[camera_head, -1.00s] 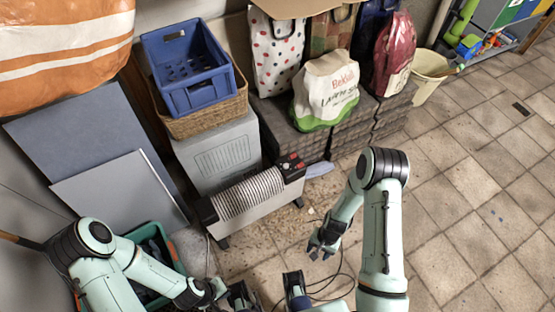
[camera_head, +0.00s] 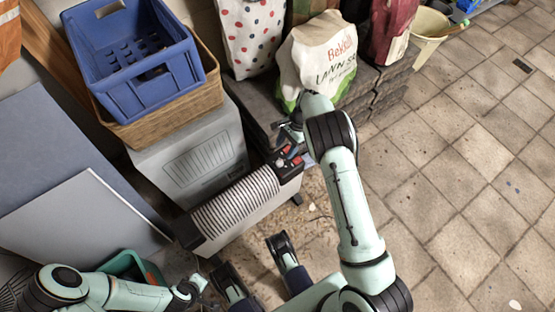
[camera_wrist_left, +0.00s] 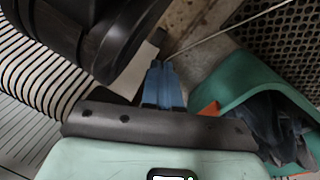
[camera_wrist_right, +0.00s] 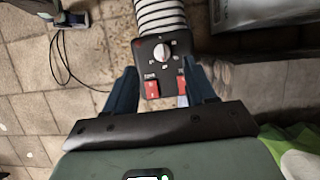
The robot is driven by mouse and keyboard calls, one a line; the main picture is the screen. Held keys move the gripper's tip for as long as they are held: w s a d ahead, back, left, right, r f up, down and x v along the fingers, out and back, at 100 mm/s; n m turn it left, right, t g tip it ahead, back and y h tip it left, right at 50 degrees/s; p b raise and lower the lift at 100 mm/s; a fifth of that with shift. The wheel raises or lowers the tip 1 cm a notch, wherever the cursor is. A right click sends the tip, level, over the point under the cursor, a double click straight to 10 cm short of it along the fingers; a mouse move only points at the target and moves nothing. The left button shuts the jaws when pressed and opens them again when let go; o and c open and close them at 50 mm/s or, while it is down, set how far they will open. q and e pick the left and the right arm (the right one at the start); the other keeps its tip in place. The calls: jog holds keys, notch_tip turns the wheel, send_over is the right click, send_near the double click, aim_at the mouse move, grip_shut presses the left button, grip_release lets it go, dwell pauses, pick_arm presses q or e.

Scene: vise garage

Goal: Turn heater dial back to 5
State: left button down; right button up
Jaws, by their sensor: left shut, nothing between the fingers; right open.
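The heater (camera_head: 236,212) stands on the floor with its ribbed body at a slant; its ribs also show in the left wrist view (camera_wrist_left: 35,70). Its black end panel carries a pale round dial (camera_wrist_right: 161,52) and two red switches (camera_wrist_right: 152,88). The dial's number setting is too small to read. My right gripper (camera_wrist_right: 162,84) is open over the panel, its fingers on either side of the switches and the dial just beyond the tips. In the head view the right gripper (camera_head: 288,137) partly hides the panel. My left gripper (camera_wrist_left: 163,85) is shut and empty, low near the heater's other end.
A grey box (camera_head: 205,155) behind the heater carries a wicker basket (camera_head: 190,115) and blue crate (camera_head: 140,60). A white-green bag (camera_head: 318,60) stands close behind my right gripper. A green bin (camera_wrist_left: 235,90) is beside my left gripper.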

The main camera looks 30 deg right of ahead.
aim_at(278, 163)
pick_arm(q)
jog(key=shift+g, duration=0.7)
jog(key=s+f, duration=0.1)
jog(key=s+f+b, duration=0.1)
jog(key=s, duration=0.1)
jog(key=shift+s+a+f+b, duration=0.25)
jog(key=shift+f+b, duration=0.05)
jog(key=shift+f, duration=0.1)
pick_arm(e)
jog(key=x, duration=0.8)
jog(key=shift+f, duration=0.1)
jog(key=shift+c, duration=0.3)
grip_shut()
